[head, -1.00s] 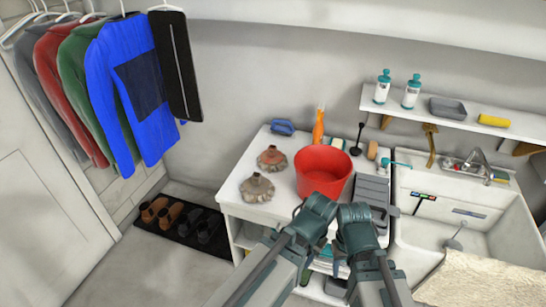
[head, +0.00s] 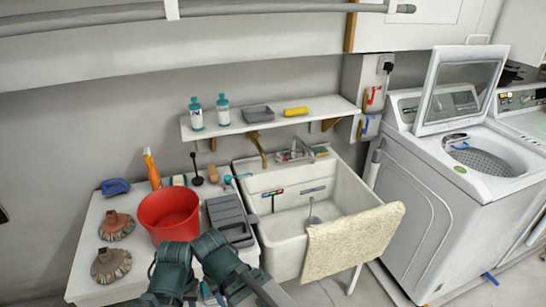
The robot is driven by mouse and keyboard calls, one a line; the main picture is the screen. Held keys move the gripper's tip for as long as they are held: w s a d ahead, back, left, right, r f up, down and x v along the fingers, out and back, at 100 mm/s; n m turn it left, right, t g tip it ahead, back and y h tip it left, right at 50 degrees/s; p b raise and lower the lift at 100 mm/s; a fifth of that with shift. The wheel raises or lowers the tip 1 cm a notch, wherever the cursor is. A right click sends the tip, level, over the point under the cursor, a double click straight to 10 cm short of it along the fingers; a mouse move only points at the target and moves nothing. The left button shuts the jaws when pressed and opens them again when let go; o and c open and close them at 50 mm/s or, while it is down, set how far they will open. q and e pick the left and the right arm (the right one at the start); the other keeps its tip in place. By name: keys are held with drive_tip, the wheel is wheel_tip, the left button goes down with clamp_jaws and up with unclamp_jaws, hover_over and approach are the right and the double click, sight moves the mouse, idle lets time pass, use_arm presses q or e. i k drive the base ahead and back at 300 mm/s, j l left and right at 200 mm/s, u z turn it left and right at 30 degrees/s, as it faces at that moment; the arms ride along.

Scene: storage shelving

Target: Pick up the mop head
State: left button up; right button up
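Two round mop heads with frayed fibre skirts lie on the left part of the white table. The farther mop head (head: 116,226) has a reddish-brown top. The nearer mop head (head: 110,264) has a grey-brown top. Both lie left of a red bucket (head: 169,214) and nothing covers them. Teal and grey links of my two arms rise at the bottom of the head view, in front of the bucket and right of the mop heads. My gripper fingers do not show.
A grey mop wringer (head: 229,217) stands right of the bucket; an orange spray bottle (head: 152,169) and blue brush (head: 115,187) stand behind. A sink (head: 290,242) with a beige cloth (head: 352,243) and an open washing machine (head: 440,190) are farther right. A shelf (head: 270,121) hangs above.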

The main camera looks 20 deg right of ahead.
sight(114, 223)
drive_tip(key=i+j, duration=0.15)
drive_tip(key=j, duration=0.25)
drive_tip(key=i+j+z, duration=0.15)
drive_tip(key=j, duration=0.65)
drive_tip(key=i+j+z, duration=0.15)
drive_tip(key=j, duration=0.25)
